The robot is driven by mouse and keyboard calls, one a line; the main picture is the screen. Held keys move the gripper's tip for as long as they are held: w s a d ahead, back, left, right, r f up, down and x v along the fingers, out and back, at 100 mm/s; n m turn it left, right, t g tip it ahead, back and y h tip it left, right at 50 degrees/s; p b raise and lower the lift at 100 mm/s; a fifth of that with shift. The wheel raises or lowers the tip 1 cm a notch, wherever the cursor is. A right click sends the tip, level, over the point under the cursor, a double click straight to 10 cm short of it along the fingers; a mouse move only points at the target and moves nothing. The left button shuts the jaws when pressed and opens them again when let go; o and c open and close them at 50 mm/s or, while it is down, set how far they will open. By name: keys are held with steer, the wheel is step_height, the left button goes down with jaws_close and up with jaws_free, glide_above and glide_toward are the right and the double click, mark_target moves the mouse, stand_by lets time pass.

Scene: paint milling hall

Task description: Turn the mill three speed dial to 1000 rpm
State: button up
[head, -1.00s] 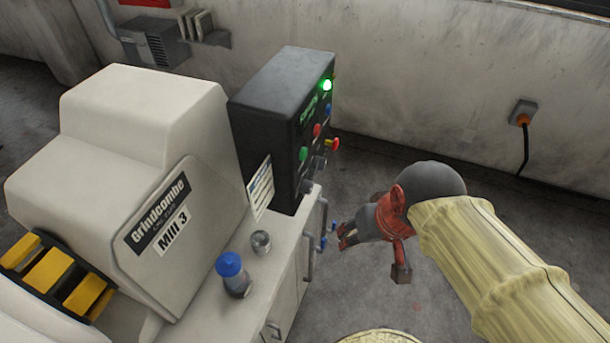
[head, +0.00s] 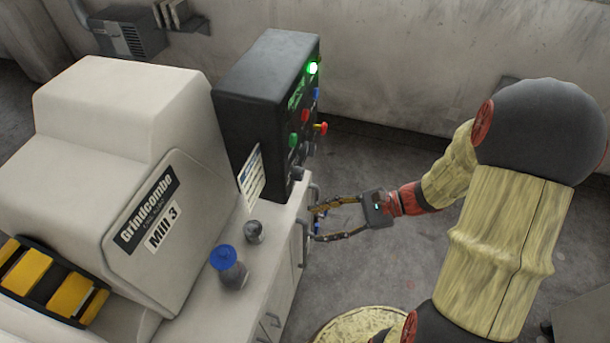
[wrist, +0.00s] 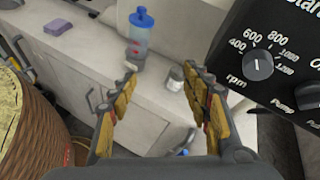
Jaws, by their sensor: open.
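The Mill 3 control box (head: 262,110) is black and stands on the cabinet beside the mill (head: 120,190). In the wrist view, the rpm speed dial (wrist: 258,65) is a dark round knob on the box (wrist: 285,20) at upper right. Its scale runs from 400 to 1200, with 1000 to its upper right. I cannot surely read where its pointer stands. My gripper (head: 316,224) is open and empty, lower than the box's face, its fingertips near the cabinet handles. In the wrist view my gripper (wrist: 162,75) is left of the dial, apart from it.
A blue-capped bottle (head: 228,268) and a small jar (head: 254,233) stand on the cabinet top (head: 250,285). Cabinet handles (head: 305,241) stick out near my fingertips. Several coloured buttons and a yellow-edged red knob (head: 320,128) project from the box.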

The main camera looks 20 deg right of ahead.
mark_target(303, 175)
steer(key=w+d+r+m+t+y, duration=0.1)
steer(key=w+d+r+m+t, duration=0.2)
steer(key=w+d+m+t, duration=0.45)
steer(key=shift+n, duration=0.35)
steer(key=shift+b+x, duration=0.6)
steer(key=shift+x, duration=4.25)
steer(key=shift+s, duration=0.1)
steer(key=c, duration=0.4)
steer(key=c, duration=0.7)
steer(key=shift+c, duration=0.3)
